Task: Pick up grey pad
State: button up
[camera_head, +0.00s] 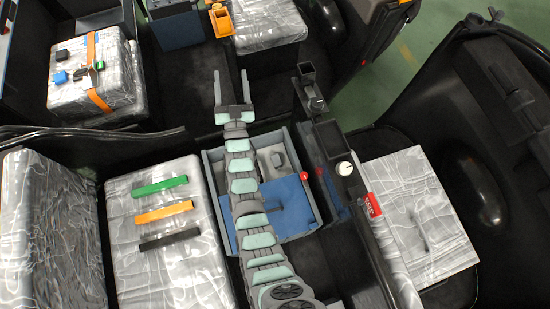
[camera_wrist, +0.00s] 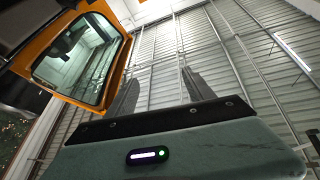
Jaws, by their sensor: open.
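My gripper (camera_head: 231,84) is open and empty in the head view. It points away from the camera, past the blue tray, with its two fingers apart. In the wrist view my gripper (camera_wrist: 158,78) also shows open, with only the wall and roof beyond the fingers. A grey block (camera_head: 272,160) lies in the back part of the blue tray (camera_head: 298,225), just right of my arm; it may be the grey pad, but I cannot tell for sure. My arm covers part of the tray.
A silver seat (camera_head: 120,275) holds a green bar (camera_head: 160,187), an orange bar (camera_head: 164,212) and a black bar (camera_head: 168,240). A lever console (camera_head: 345,190) with a red part stands right of the tray. Another seat (camera_head: 120,75) at upper left bears small blocks.

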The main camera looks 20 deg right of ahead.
jog(key=w+f+n+g+y+b, duration=0.1)
jog(key=w+f+g+y+b, duration=0.1)
jog(key=w+f+b, duration=0.35)
jog(key=w+f+g+y+b, duration=0.1)
jog(key=w+f+g+b, duration=0.15)
jog(key=w+f, duration=0.65)
jog(key=n+g+y+b, duration=0.3)
jog(key=n+g+b, duration=0.1)
jog(key=g+b, duration=1.4)
send_near(276, 160)
jog(key=shift+t, duration=0.35)
jog(key=f+b, duration=0.1)
jog(key=s+f+b, duration=0.1)
jog(key=f, duration=0.1)
jog(key=f+b, duration=0.1)
jog(key=shift+s+d+f, duration=0.15)
jog(key=shift+s+f, duration=0.05)
jog(key=shift+s, duration=0.15)
jog(key=shift+w+d+f, duration=0.1)
jog(key=shift+f, duration=0.5)
jog(key=f+b, duration=0.2)
jog(key=f, duration=0.1)
jog(key=f+b, duration=0.1)
jog(key=f, duration=0.1)
jog(key=shift+w+b, duration=0.3)
jog(key=shift+b, duration=0.05)
